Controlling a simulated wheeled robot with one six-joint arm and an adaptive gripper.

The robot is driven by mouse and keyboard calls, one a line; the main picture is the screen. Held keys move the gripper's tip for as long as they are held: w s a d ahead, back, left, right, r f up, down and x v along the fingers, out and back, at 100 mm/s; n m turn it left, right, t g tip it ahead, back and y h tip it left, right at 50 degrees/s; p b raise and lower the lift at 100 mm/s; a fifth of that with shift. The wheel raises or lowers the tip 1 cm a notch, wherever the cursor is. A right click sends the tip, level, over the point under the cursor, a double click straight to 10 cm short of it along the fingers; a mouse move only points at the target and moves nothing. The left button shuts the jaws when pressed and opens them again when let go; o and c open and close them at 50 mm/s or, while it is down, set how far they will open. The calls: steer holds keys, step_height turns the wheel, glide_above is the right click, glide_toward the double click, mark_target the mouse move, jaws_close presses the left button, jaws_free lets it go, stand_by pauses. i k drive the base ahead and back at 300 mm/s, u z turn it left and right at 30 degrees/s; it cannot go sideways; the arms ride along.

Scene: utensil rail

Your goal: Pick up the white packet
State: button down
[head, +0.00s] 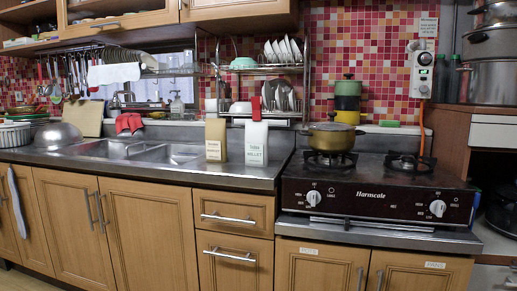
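The white packet (256,144) stands upright on the steel counter, near its front edge, between the sink and the stove. It has a red top and a small printed label low on its front. A brown packet (216,139) with a white label stands just to its left, with a narrow gap between them. My gripper is not in view.
The stove (376,197) with a brass-coloured pot (331,136) is to the right of the packets. The sink (130,150) is to the left. A wire dish rack (262,69) hangs behind and above. Cabinets (150,230) run below the counter.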

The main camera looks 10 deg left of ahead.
mark_target(256, 131)
steer(key=u, duration=2.15)
steer(key=i, duration=2.95)
steer(key=z, duration=3.5)
